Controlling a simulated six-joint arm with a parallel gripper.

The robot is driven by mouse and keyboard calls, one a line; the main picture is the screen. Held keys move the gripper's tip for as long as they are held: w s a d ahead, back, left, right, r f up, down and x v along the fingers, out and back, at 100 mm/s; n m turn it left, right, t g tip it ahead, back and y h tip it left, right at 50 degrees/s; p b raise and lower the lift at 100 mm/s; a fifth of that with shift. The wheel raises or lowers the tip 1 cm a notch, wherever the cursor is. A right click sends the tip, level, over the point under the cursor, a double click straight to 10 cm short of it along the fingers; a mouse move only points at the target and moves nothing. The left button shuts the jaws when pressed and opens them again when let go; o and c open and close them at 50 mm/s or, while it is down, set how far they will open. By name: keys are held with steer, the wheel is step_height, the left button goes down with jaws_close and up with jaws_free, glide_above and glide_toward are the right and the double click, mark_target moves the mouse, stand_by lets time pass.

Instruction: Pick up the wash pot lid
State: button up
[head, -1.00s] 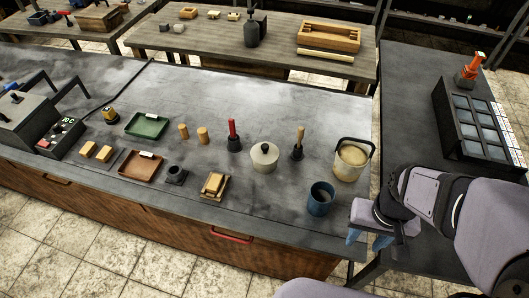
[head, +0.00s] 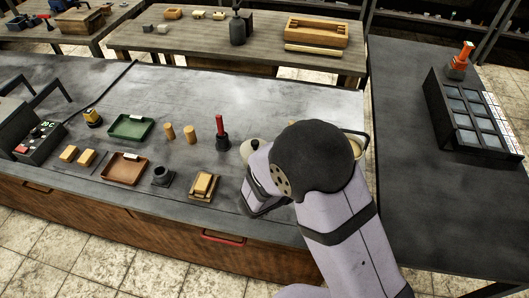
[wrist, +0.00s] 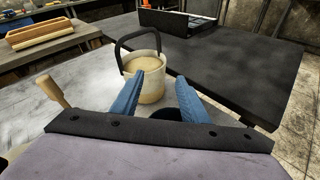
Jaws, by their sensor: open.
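The wash pot lid (head: 248,151) appears to be the pale round top with a small knob, on the main bench in the head view. My arm covers most of it and the pot below it. I cannot make it out in the wrist view. My gripper (wrist: 160,79) shows two blue fingers spread apart, with nothing held between them. It is hidden behind my arm in the head view. The fingers point toward the cream bucket, which stands beyond them.
The cream bucket (wrist: 152,68) has a raised black handle. A dark round opening (wrist: 170,114) shows between the fingers. A wooden handle (wrist: 52,91) stands at the left. A red-handled tool (head: 221,132) and a wooden block set (head: 203,186) are left of my arm.

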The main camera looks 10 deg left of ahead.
steer(key=w+a+f+n+t+y, duration=0.15)
steer(key=a+n+t+y, duration=0.3)
steer(key=a, duration=0.55)
steer(key=n+t+y+b, duration=0.2)
steer(key=n+t+y, duration=0.1)
steer(key=n+y, duration=0.25)
glide_toward(255, 141)
steer(key=shift+w+f+n, duration=0.1)
steer(key=shift+w+n, duration=0.3)
steer(key=shift+w, duration=0.8)
steer(key=shift+w+p, duration=0.45)
steer(key=shift+w, duration=0.2)
steer(key=shift+w+p, duration=1.15)
steer(key=shift+w, duration=1.9)
jaws_close()
